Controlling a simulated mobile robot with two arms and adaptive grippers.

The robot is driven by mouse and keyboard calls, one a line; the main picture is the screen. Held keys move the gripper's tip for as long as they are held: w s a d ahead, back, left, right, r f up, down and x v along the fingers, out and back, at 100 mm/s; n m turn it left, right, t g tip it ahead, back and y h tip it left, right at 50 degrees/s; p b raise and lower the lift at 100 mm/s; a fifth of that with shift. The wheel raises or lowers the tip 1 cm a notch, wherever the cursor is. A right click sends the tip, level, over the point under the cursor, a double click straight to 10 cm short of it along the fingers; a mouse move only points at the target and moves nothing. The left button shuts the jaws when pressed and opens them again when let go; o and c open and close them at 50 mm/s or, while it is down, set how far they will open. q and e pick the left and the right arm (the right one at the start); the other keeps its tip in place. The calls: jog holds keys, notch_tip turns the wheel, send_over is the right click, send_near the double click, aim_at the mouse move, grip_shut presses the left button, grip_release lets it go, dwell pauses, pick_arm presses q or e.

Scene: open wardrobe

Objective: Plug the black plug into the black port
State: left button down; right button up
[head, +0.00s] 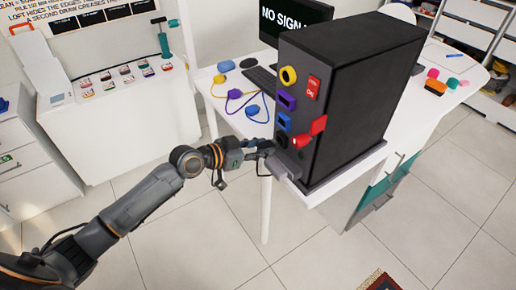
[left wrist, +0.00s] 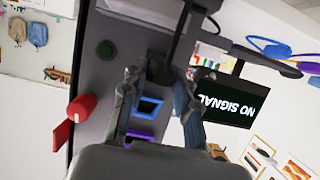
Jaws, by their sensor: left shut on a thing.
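The black computer tower (head: 360,90) stands upright on the white desk. Its front has a yellow round port (head: 288,75), a purple port (head: 286,101), a blue port (head: 284,121) and, lowest, the black port (head: 283,141). My left gripper (head: 268,149) is at the tower's lower front, beside the black port. In the left wrist view its fingers (left wrist: 158,78) are shut on a dark piece, the black plug (left wrist: 161,68), with a dark cable near it. The plug's front end and the port are hidden there, so I cannot tell whether they touch. My right gripper is out of view.
Blue and purple plugs with cables (head: 234,94) lie on the desk to the left. The monitor (head: 283,22) stands behind.

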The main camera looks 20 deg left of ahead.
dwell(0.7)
pick_arm(q)
jog(key=shift+b, duration=0.35)
dwell(0.7)
jog(key=shift+w+d, duration=0.8)
jog(key=shift+w, duration=0.2)
dwell(0.4)
jog(key=c, duration=0.9)
grip_release()
jog(key=shift+c, duration=0.2)
jog(key=v, duration=1.2)
jog(key=shift+w+f, duration=0.1)
